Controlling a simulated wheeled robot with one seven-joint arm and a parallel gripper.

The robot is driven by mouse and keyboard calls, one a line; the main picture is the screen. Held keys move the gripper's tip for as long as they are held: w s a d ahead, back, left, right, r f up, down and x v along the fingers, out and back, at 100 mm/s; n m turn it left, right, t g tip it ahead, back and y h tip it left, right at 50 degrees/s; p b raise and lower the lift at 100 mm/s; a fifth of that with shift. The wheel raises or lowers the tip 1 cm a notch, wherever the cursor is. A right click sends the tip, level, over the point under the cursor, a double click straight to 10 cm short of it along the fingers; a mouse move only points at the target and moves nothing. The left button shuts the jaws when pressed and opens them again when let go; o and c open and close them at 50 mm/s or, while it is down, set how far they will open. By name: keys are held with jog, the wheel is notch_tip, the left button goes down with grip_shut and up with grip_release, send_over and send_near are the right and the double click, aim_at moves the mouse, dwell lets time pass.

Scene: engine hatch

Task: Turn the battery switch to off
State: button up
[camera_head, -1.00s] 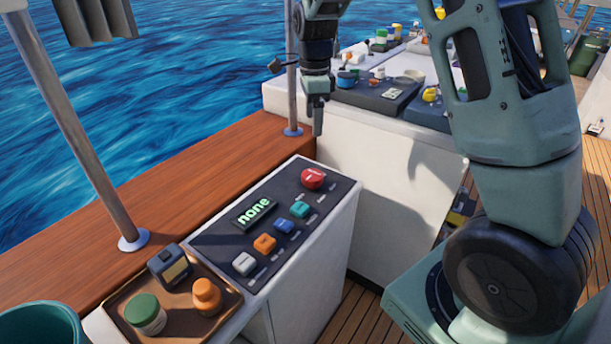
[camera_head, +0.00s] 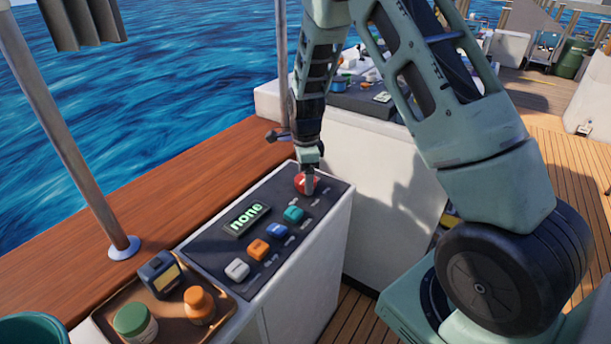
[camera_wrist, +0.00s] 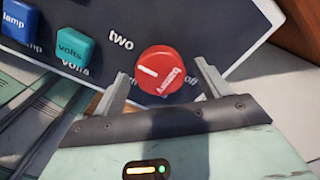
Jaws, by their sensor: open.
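The battery switch (camera_head: 304,184) is a round red knob at the far end of the dark sloped panel (camera_head: 222,264). In the wrist view the knob (camera_wrist: 166,84) has a white pointer line on its left part and small white lettering. The labels "two" and "off" show beside it, "off" partly hidden. My gripper (camera_head: 310,188) is at the knob, pointing down, and partly covers it in the head view. In the wrist view my gripper (camera_wrist: 162,74) is open, with one finger on each side of the knob. I cannot tell whether they touch it.
A display (camera_head: 247,218) reads "none". Teal (camera_head: 293,214), blue (camera_head: 277,230), orange (camera_head: 258,250) and white (camera_head: 237,269) switches line the panel. A brown tray (camera_head: 172,314) with jars stands at the near end. A wooden ledge (camera_head: 190,180) and pole (camera_head: 70,140) are at left.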

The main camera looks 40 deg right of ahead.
jog(key=shift+f, duration=0.1)
jog(key=c, duration=1)
